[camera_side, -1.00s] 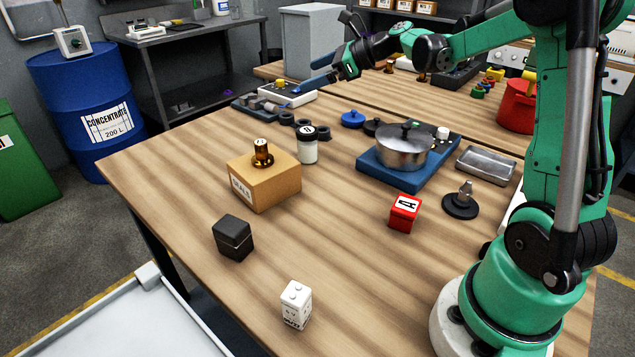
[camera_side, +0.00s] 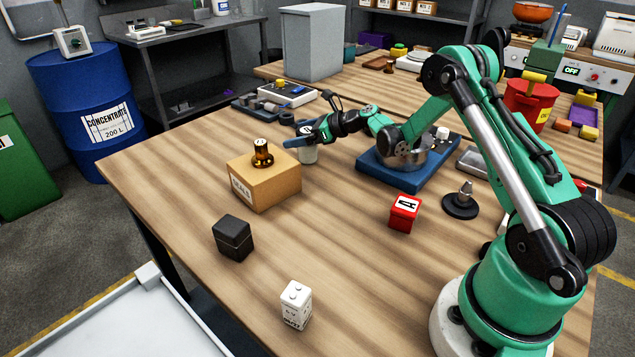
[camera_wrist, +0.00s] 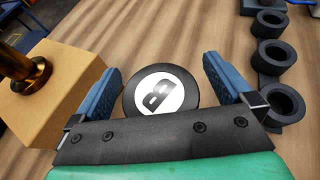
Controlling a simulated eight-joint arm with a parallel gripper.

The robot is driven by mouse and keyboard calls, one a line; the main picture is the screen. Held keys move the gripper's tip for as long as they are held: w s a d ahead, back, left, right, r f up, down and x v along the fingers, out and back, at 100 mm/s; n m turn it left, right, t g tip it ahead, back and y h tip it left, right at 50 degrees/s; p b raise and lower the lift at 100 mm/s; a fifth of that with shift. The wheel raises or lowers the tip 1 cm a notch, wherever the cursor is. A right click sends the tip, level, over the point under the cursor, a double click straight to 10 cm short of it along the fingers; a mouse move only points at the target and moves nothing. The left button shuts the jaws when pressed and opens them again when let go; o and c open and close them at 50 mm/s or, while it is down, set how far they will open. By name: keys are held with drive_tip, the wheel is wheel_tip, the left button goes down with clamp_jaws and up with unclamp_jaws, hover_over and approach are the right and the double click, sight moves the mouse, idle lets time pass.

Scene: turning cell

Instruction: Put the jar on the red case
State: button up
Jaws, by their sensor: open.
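The jar, pale with a black lid, stands on the table beside the cardboard box. The gripper is open, with a finger on each side of the lid and a gap visible at the left. The red case (camera_side: 404,212), a small box with a white label, sits on the table right of the middle, its top bare.
The cardboard box (camera_side: 265,185) bears an amber item (camera_side: 262,154) close left of the jar. Black rings (camera_wrist: 283,103) lie to the right in the wrist view. A pot stands on a blue base (camera_side: 392,176), partly behind my arm. A dark box (camera_side: 233,238) stands nearer the front.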

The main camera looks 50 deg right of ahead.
clamp_jaws()
idle(0.3)
drive_tip(key=shift+r, duration=0.1)
